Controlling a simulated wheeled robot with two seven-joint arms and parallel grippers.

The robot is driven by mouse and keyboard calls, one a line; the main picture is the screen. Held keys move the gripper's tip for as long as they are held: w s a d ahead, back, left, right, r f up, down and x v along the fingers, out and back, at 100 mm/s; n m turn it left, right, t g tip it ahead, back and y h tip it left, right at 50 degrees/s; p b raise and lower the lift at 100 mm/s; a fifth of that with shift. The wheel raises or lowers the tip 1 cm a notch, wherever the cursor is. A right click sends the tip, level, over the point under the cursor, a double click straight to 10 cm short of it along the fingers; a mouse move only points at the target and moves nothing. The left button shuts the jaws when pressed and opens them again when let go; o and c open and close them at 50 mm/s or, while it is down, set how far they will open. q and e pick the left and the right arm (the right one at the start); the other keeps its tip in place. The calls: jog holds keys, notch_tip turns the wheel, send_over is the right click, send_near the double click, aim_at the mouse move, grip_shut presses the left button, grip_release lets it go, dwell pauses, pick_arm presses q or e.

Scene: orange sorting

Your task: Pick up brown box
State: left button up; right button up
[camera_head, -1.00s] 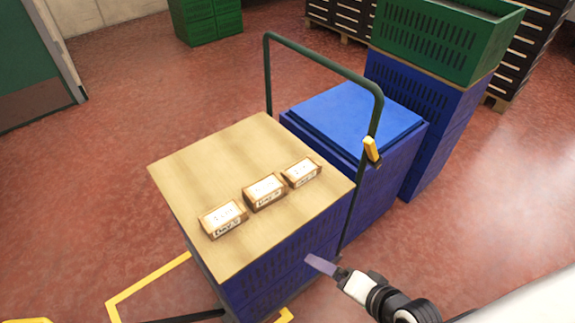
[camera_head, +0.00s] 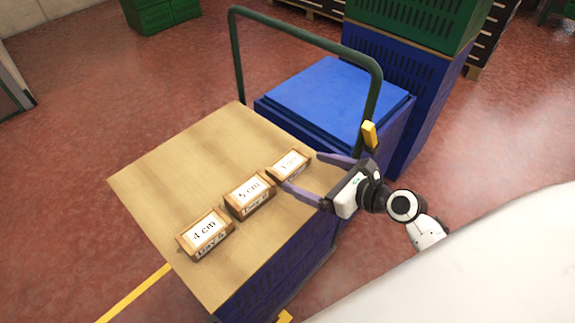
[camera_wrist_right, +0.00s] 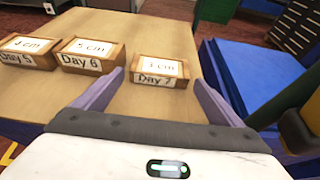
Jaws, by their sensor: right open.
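Three small brown boxes with white labels stand in a row on a wooden board (camera_head: 170,170) on top of a blue crate stack. The left box (camera_head: 206,235) reads 4 cm, the middle box (camera_head: 249,195) reads 5 cm, and the right box (camera_head: 290,166) is partly unreadable. In the right wrist view the right box (camera_wrist_right: 159,71) reads Day 7 and sits ahead, between the two fingers. My right gripper (camera_head: 301,170) is open, its fingers on either side of the right box's near end. It also shows in the right wrist view (camera_wrist_right: 160,95). My left gripper is not seen.
A green handle frame (camera_head: 300,38) with a yellow tag (camera_head: 369,134) rises behind the board, close to my right gripper. A blue lidded crate (camera_head: 340,95) stands behind it. The left part of the board is clear.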

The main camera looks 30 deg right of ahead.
aim_at(297, 169)
jog(key=b+x, duration=0.1)
jog(key=x, duration=0.4)
jog(key=shift+w+f, duration=0.15)
jog(key=shift+w, duration=0.2)
jog(key=shift+c, duration=0.2)
jog(key=c, duration=0.7)
